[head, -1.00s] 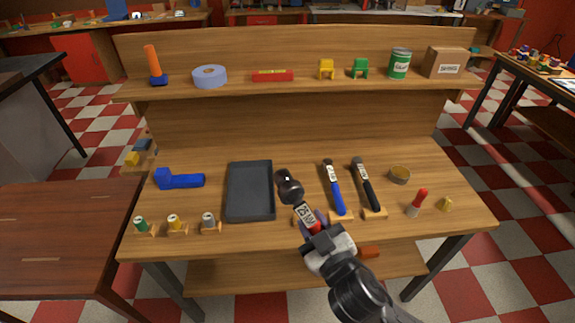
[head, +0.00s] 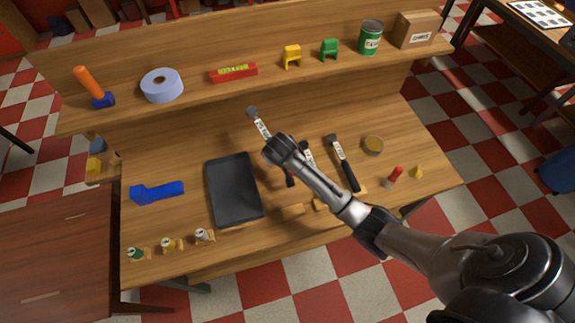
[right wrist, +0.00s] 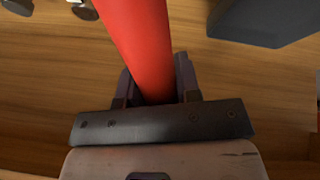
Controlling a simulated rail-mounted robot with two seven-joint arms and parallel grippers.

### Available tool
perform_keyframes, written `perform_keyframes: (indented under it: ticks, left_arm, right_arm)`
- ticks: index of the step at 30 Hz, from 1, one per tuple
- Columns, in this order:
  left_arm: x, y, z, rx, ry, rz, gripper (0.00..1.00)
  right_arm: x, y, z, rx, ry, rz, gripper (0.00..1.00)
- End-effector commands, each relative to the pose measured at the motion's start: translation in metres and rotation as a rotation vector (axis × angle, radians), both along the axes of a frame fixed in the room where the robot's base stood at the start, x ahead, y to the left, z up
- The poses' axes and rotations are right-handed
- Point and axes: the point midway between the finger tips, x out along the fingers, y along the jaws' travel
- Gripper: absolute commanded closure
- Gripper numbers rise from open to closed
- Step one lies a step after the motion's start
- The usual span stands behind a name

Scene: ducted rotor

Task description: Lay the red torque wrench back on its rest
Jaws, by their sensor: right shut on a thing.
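The red torque wrench is held by my right gripper (head: 284,152), above the bench. In the head view its dark head (head: 252,112) and white label (head: 262,129) show beyond the gripper, pointing up-left. My arm hides part of its handle. In the right wrist view the red handle (right wrist: 143,40) lies between the fingers of the right gripper (right wrist: 155,76). A small wooden rest block (head: 290,210) lies bare near the bench's front edge, left of another block (head: 320,204). My left gripper is out of view.
A black-handled wrench (head: 343,165) and a partly hidden blue-handled one (head: 307,153) lie right of the gripper. A dark tray (head: 235,190) lies to its left. Small cans on blocks (head: 168,244) stand front left. A shelf (head: 215,90) runs behind.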

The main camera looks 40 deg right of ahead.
Motion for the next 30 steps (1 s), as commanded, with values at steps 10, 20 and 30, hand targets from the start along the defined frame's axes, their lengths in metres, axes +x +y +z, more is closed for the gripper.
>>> perform_keyframes:
  ticks: [10, 20, 30]
  left_arm:
    - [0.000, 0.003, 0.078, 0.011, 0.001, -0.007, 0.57]
    - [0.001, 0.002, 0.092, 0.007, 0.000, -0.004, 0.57]
    - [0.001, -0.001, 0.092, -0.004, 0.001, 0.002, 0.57]
  right_arm:
    - [-0.051, 0.004, -0.045, 0.266, 0.358, -0.178, 0.97]
    - [-0.073, 0.016, -0.061, 0.328, 0.422, -0.217, 0.97]
    - [-0.072, 0.016, -0.062, 0.328, 0.421, -0.217, 0.97]
